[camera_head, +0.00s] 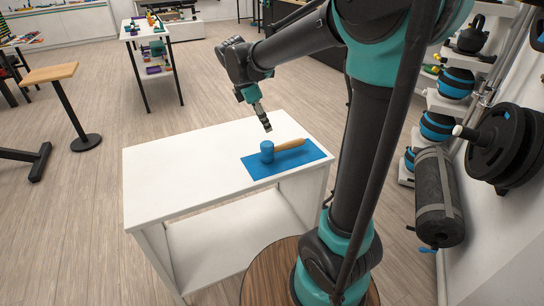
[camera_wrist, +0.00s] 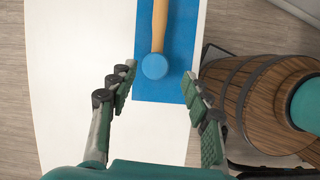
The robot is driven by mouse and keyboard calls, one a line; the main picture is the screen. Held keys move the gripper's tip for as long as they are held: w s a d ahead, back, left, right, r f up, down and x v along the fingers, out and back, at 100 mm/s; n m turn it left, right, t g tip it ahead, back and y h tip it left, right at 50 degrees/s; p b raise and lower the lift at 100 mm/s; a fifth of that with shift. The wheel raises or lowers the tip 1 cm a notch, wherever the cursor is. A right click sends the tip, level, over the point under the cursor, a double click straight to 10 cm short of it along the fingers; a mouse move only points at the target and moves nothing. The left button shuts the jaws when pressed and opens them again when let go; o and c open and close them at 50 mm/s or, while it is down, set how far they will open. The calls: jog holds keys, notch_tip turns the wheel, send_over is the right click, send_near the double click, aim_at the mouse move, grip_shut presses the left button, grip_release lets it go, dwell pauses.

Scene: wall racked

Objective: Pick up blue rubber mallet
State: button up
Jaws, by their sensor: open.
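The blue rubber mallet (camera_head: 268,151) lies on a blue mat (camera_head: 262,170) on the white table (camera_head: 180,175). Its wooden handle points to the right in the head view. In the wrist view the mallet's round blue head (camera_wrist: 155,66) is at the near end and the handle runs toward the top edge. Nothing is between the fingers' pads in contact.
A wooden barrel-like stand (camera_wrist: 265,105) is right of the table in the wrist view. A wall rack with medicine balls (camera_head: 438,125) and a rolled black mat (camera_head: 437,198) stands at the right. The table's left part is clear.

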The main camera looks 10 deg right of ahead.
aim_at(277, 149)
jog(key=shift+n, duration=0.7)
jog(key=x, duration=1.6)
jog(key=shift+w+a, duration=0.15)
grip_shut()
